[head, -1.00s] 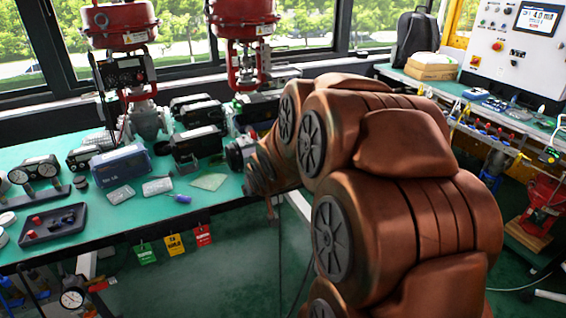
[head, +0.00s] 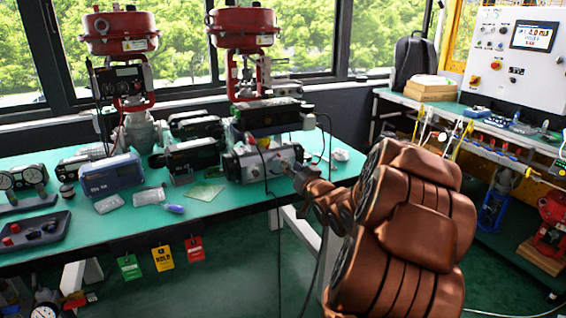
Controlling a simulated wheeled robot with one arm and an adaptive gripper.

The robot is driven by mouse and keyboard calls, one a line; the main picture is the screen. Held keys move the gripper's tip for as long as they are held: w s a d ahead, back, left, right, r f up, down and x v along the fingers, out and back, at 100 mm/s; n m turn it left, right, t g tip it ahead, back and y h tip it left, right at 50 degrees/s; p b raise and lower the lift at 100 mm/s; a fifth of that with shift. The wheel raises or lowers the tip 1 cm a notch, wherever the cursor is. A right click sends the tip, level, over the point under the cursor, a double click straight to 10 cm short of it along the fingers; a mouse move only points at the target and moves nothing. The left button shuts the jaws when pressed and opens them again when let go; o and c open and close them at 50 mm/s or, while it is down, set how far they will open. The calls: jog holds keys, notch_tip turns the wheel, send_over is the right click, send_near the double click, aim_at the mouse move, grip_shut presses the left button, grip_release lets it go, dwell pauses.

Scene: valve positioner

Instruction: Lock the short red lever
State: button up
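I cannot single out the short red lever with certainty. A small red part (head: 76,300) shows below the table at the lower left, beside a gauge (head: 45,308), and is too small to identify. My brown arm comes in from the lower right. My gripper (head: 297,172) is at the arm's far end, near the front right of a grey boxy actuator (head: 238,166) on the green table. Its fingers are small and partly hidden, so I cannot tell whether they touch anything or are open. A red tag (head: 195,249) hangs from the table's front edge.
A yellow tag (head: 163,258) and a green tag (head: 130,267) hang beside the red one. Two red-topped control valves (head: 120,33) (head: 243,27) stand at the back. A blue device (head: 110,174) and a black tray (head: 35,231) occupy the table. Open floor lies below.

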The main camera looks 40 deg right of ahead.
aim_at(280, 156)
jog(key=x, duration=0.4)
jog(key=shift+w+f, duration=0.1)
jog(key=shift+w, duration=0.2)
jog(key=shift+x, duration=1)
grip_shut()
